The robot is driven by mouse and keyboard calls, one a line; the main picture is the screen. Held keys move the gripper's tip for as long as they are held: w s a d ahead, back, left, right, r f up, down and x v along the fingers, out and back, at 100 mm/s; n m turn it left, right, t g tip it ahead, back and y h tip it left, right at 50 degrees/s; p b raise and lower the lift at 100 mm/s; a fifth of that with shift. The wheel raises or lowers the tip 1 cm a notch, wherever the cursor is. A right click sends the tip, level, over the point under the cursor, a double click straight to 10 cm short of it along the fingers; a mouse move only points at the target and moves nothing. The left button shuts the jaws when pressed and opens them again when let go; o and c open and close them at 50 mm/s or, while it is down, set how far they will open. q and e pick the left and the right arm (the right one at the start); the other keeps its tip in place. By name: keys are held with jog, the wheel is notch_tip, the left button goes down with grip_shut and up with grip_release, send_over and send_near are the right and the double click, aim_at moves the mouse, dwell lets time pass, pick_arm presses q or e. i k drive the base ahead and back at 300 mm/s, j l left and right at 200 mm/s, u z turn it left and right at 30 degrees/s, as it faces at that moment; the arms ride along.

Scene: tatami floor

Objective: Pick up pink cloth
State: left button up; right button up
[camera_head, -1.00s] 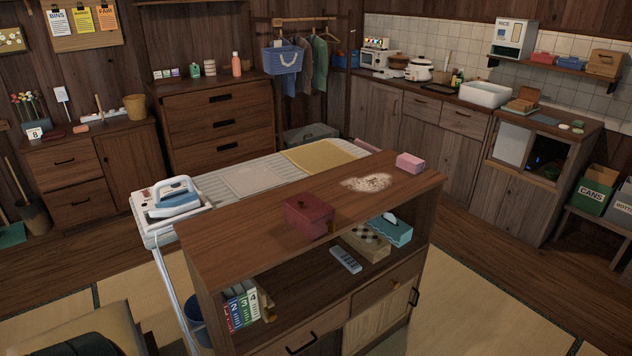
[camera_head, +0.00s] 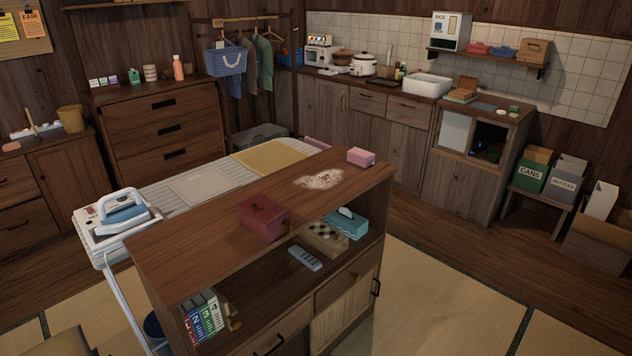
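A small pink block-shaped item (camera_head: 361,157), which looks like a folded pink cloth, lies on the far right end of the wooden cabinet top (camera_head: 200,232). A whitish crumbly patch (camera_head: 320,179) is spread on the same top, just left of it. A dark red lidded box (camera_head: 263,218) stands nearer, around the middle of the top. Another pinkish strip (camera_head: 318,144) shows behind the cabinet at the far end of the ironing board; I cannot tell what it is. Neither of my grippers is in view.
An ironing board (camera_head: 172,192) with an iron (camera_head: 123,213) stands behind the cabinet. The open shelf holds a teal tissue box (camera_head: 346,224), a remote (camera_head: 305,258) and binders (camera_head: 203,314). Tatami floor (camera_head: 440,300) is clear to the right of the cabinet.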

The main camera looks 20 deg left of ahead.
aim_at(358, 156)
jog(key=i+l+z, duration=0.1)
jog(key=i+l, duration=0.15)
jog(key=i, duration=0.2)
jog(key=i+l, duration=0.2)
jog(key=i, duration=0.25)
jog(key=i+l+z, duration=0.15)
jog(key=i, duration=0.3)
jog(key=l, duration=0.05)
